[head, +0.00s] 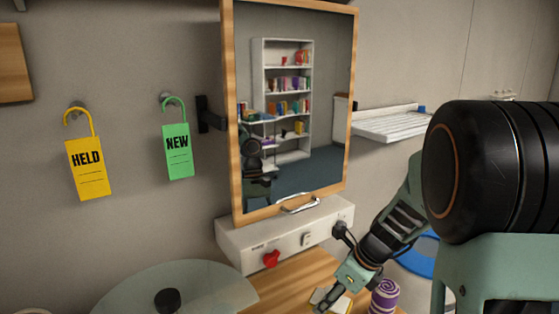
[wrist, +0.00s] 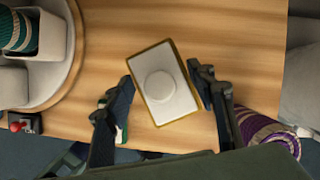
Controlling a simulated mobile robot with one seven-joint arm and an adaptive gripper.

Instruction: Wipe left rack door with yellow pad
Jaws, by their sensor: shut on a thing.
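The yellow pad (wrist: 146,61) shows in the wrist view as a pale block with a yellow edge and a round white knob on top. My gripper (wrist: 160,76) is shut on it, one finger at each side, over the wooden table. In the head view the pad (head: 340,304) is partly hidden by my gripper (head: 333,297) at the bottom edge. A wood-framed, mirror-like door (head: 338,110) with a metal handle stands upright above and left of my gripper, apart from the pad. No label marks it as the left rack door. The pad's underside is hidden.
A white control box (head: 290,240) with a red knob sits under the door. A purple striped roll (head: 385,296) stands right of my gripper. A round glass tray (head: 215,290) is at the left. Yellow HELD (head: 88,170) and green NEW (head: 178,155) tags hang on the wall.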

